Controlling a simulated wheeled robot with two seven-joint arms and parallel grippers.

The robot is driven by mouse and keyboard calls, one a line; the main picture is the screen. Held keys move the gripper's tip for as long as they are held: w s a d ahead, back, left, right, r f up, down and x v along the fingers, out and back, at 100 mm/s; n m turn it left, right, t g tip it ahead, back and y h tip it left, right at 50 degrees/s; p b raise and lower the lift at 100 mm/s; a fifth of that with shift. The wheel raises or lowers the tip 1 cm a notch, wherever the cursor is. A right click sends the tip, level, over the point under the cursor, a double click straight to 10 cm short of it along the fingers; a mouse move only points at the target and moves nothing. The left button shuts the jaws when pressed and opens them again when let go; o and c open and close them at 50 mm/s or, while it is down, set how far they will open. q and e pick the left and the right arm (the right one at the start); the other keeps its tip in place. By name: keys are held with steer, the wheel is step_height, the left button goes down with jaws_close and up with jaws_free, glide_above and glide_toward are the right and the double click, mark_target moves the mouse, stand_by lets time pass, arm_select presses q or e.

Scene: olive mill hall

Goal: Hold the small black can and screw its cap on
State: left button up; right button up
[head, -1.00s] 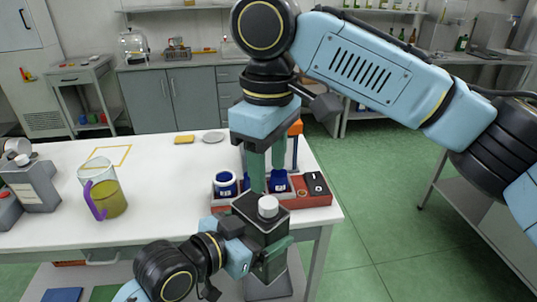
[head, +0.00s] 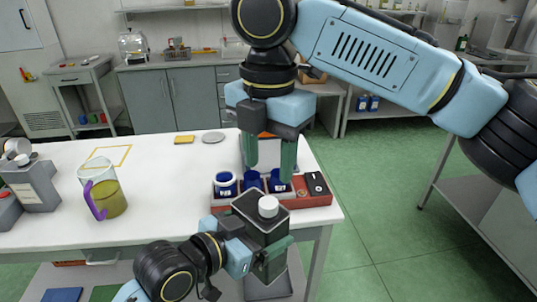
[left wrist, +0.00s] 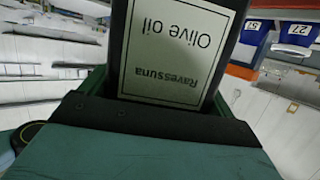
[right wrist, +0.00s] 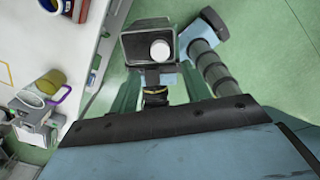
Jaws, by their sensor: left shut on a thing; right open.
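The small black can (head: 259,222) stands upright in my left gripper (head: 262,262), above the floor just off the table's near right corner. A round white cap (head: 268,206) sits on its top; the thread is hidden, so how tight it is cannot be seen. The left wrist view shows the can's white label (left wrist: 175,50), upside down, reading olive oil. My right gripper (head: 270,165) is open and empty, fingers pointing down, higher than the can. In the right wrist view the can (right wrist: 135,45) and cap (right wrist: 160,50) lie beyond the open fingers.
A red tray (head: 318,200) with blue containers (head: 279,186) and a black item stands at the table's right edge, close behind the can. A jug of yellow-green liquid (head: 112,198) and a grey can (head: 35,185) are at left. The white table's middle (head: 165,190) is clear.

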mark_target(268, 202)
steer(key=shift+f, duration=0.1)
steer(key=shift+f, duration=3.95)
steer(key=c, duration=1)
steer(key=m, duration=0.4)
steer(key=shift+m, duration=0.3)
steer(key=m, duration=0.3)
steer(key=shift+m, duration=0.4)
steer(key=m, duration=0.6)
steer(key=shift+m, duration=0.4)
steer(key=o, duration=1.1)
steer(key=shift+c, duration=0.2)
steer(key=shift+r, duration=0.1)
